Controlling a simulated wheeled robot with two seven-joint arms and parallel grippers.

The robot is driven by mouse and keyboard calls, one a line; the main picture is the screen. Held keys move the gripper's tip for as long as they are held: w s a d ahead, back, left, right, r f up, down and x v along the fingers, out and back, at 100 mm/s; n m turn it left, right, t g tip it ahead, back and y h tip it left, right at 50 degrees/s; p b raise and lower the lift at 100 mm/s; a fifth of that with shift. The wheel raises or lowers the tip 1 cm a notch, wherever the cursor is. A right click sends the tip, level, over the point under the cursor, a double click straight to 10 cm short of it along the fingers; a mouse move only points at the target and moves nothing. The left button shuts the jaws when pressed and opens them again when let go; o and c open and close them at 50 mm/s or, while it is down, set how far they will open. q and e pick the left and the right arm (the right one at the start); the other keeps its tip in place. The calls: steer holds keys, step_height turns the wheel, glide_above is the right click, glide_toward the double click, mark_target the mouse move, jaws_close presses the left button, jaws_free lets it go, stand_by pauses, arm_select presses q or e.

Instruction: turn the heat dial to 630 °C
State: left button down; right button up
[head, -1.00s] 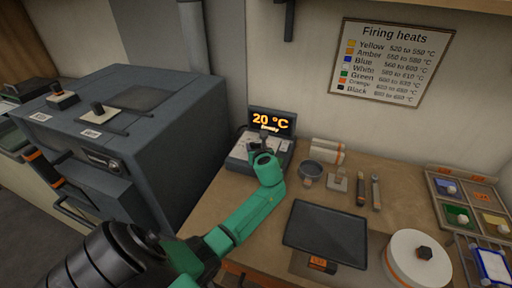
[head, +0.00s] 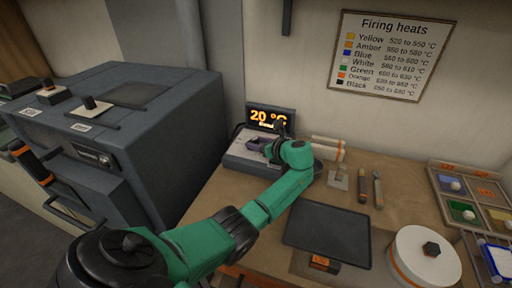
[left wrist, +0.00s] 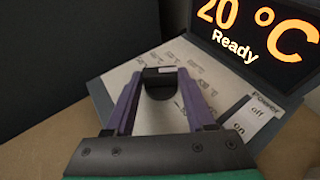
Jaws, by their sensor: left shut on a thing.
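The heat controller (head: 236,163) is a grey box with a pale sloped face, standing on the bench beside the kiln. Its black display (head: 270,118) reads 20 °C with "Ready" below; it also shows in the left wrist view (left wrist: 262,40). My left gripper (head: 259,145) reaches over the face from the right. In the left wrist view its purple fingers (left wrist: 160,88) are shut on the dark heat dial (left wrist: 159,80). Printed marks lie around the dial, too blurred to read. A white power switch (left wrist: 252,117) marked off and on sits to the right. My right gripper is out of view.
The big grey kiln (head: 150,130) stands close on the left. A dark tray (head: 328,234), a round white turntable (head: 424,257) and small tools lie to the right. A Firing heats chart (head: 390,54) hangs on the wall.

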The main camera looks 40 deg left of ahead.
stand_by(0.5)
arm_select(q)
steer(key=shift+c, duration=1.2)
jaws_free()
steer(key=v, duration=0.4)
steer(key=b+v, duration=0.1)
steer(key=v, duration=0.4)
steer(key=b+v, duration=0.1)
steer(key=v, duration=0.4)
steer(key=shift+w+d, duration=0.15)
steer(key=shift+w, duration=0.15)
steer(key=shift+d+r, duration=0.1)
steer(key=shift+d, duration=0.1)
